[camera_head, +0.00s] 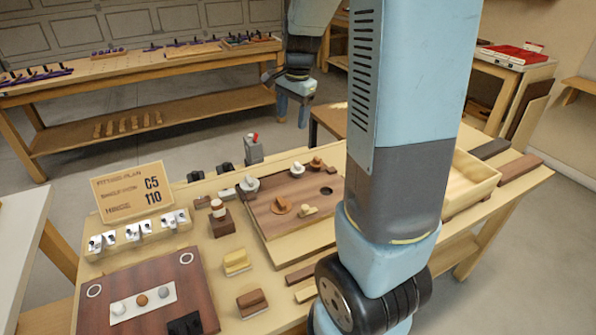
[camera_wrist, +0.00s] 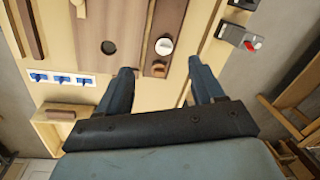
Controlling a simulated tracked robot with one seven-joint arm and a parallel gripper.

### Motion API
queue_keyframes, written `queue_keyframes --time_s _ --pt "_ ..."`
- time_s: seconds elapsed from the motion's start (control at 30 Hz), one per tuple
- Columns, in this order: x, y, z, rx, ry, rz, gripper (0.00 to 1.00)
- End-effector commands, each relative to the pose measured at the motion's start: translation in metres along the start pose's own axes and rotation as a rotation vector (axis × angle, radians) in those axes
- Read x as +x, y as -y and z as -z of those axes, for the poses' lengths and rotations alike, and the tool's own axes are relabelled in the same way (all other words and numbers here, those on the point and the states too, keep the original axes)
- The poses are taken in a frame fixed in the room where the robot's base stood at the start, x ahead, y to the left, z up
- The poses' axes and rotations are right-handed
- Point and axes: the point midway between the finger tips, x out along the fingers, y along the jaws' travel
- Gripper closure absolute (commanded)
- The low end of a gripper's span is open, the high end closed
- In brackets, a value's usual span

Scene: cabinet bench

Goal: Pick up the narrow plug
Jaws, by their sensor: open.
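Several knobbed plugs stand on or beside the brown board (camera_head: 270,222); I cannot tell which is the narrow one. In the head view these are a round orange-brown plug (camera_head: 282,206), a small pale yellow plug (camera_head: 309,210), a whitish plug (camera_head: 298,168), a brown plug (camera_head: 316,163) and a grey-white piece (camera_head: 250,183) at the board's left edge. My gripper (camera_head: 292,112) is open and empty, raised above and behind the bench. In the wrist view its fingers (camera_wrist: 158,82) are spread, with a white knob (camera_wrist: 163,46) and a brown knob (camera_wrist: 159,69) showing beyond them.
A dark round hole (camera_head: 327,190) shows in the board. A grey block with a red top (camera_head: 254,148) stands behind it. A light wooden tray (camera_head: 475,178) is at the right. A sign (camera_head: 132,190), white brackets (camera_head: 140,229) and loose blocks (camera_head: 237,262) crowd the left and front.

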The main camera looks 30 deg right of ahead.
Motion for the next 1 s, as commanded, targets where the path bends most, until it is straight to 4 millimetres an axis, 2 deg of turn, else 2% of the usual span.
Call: queue_keyframes --time_s 0.03,0.3,0.5,0.77,1.0 --pt "0.012 0.004 0.007 0.041 0.003 -0.018 0.33" --pt "0.063 0.015 0.045 0.269 -0.004 -0.094 0.33" --pt "0.089 0.018 0.063 0.378 -0.018 -0.128 0.33" --pt "0.109 0.017 0.069 0.417 -0.023 -0.143 0.33" --pt "0.150 0.011 0.069 0.416 -0.023 -0.143 0.33"
